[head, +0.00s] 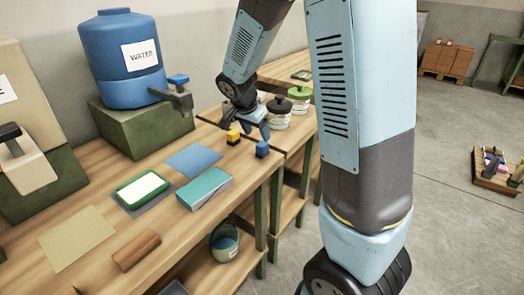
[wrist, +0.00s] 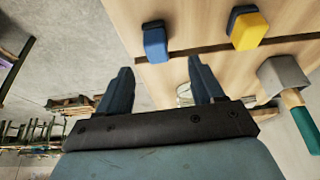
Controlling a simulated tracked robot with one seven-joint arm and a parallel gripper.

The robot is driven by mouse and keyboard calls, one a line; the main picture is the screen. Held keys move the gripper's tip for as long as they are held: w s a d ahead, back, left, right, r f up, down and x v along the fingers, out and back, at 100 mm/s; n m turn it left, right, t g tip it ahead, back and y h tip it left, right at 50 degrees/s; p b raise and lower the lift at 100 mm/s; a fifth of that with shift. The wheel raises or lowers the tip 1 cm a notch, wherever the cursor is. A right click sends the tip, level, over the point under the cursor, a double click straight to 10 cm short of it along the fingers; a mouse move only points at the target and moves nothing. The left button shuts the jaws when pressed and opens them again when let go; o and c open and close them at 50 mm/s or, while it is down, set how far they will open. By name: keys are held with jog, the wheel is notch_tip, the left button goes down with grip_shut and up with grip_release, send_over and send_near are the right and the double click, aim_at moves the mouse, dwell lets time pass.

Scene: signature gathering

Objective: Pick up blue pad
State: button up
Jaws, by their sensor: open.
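A small blue block-like pad (head: 262,149) sits near the front edge of the wooden table, and it also shows in the wrist view (wrist: 155,42), ahead of the gap between my fingers. A flat blue sheet (head: 193,160) lies further left in the head view. A small yellow and blue block (head: 233,136) sits beside the blue pad, and it shows in the wrist view (wrist: 250,30) to its right. My gripper (head: 255,125) is open and empty, close behind the two blocks and apart from them. It also shows in the wrist view (wrist: 159,66).
A teal box (head: 204,189), a green-framed pad (head: 142,188) and a wooden block (head: 136,251) lie on the table (head: 190,223). A blue water barrel (head: 124,58) stands behind. Lidded pots (head: 278,112) are right of my gripper. A bucket (head: 224,243) is below.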

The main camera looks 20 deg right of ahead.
aim_at(262, 144)
jog(key=x, duration=0.2)
jog(key=shift+d+f, duration=0.15)
jog(key=shift+f, duration=0.25)
jog(key=shift+x, duration=2.7)
jog(key=shift+s, duration=0.2)
jog(key=c, duration=1.1)
jog(key=shift+r, duration=0.1)
